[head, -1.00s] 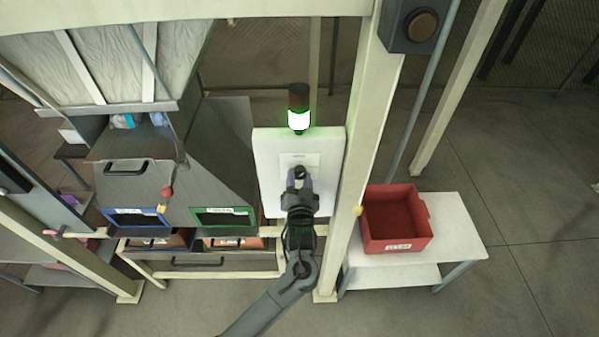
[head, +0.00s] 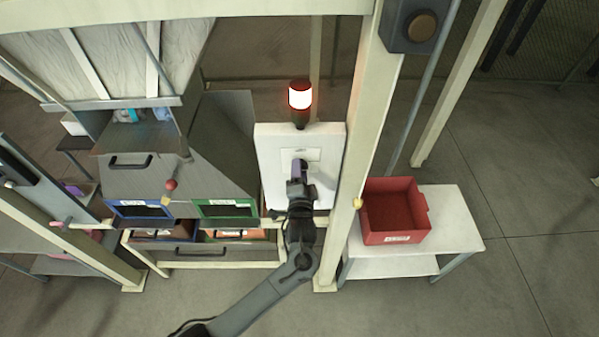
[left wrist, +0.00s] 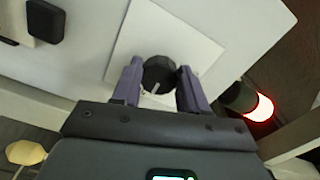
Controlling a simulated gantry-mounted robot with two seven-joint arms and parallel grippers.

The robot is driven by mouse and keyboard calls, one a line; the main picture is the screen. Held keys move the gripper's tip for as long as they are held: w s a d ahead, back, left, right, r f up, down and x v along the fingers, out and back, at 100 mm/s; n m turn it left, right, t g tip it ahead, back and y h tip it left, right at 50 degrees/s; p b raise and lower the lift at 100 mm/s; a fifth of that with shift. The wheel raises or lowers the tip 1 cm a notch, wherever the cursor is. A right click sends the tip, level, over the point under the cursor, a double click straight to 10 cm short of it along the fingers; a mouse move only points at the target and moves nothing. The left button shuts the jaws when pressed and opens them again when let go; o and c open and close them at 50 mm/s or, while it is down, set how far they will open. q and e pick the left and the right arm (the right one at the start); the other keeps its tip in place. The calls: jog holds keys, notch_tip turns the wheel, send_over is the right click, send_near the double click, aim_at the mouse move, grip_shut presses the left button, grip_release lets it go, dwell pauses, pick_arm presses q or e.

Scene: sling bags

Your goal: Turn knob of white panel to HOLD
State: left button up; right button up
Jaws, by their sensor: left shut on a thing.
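The white panel (head: 270,150) stands upright on the frame in the middle of the head view. Its black knob (left wrist: 159,72) sits on a pale square plate (left wrist: 135,40) in the left wrist view, with a light pointer mark on its face. My left gripper (left wrist: 158,82) has its two purple fingers on either side of the knob, shut on it. In the head view the left gripper (head: 300,168) covers the knob. No knob lettering can be read. A stack light (head: 300,95) on top of the panel glows red; it also glows in the left wrist view (left wrist: 262,107).
A red bin (head: 395,215) stands on a white table (head: 455,225) to the right. A cream post (head: 350,150) rises just right of the panel. A grey chute unit (head: 140,175) with blue and green framed openings is at the left. A black block (left wrist: 45,20) sits on the panel.

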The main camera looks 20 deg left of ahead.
pick_arm(q)
jog(key=shift+m, duration=0.4)
jog(key=o, duration=1.1)
jog(key=shift+c, duration=0.2)
jog(key=b+v, duration=0.2)
jog(key=v, duration=0.9)
jog(key=shift+w, duration=0.1)
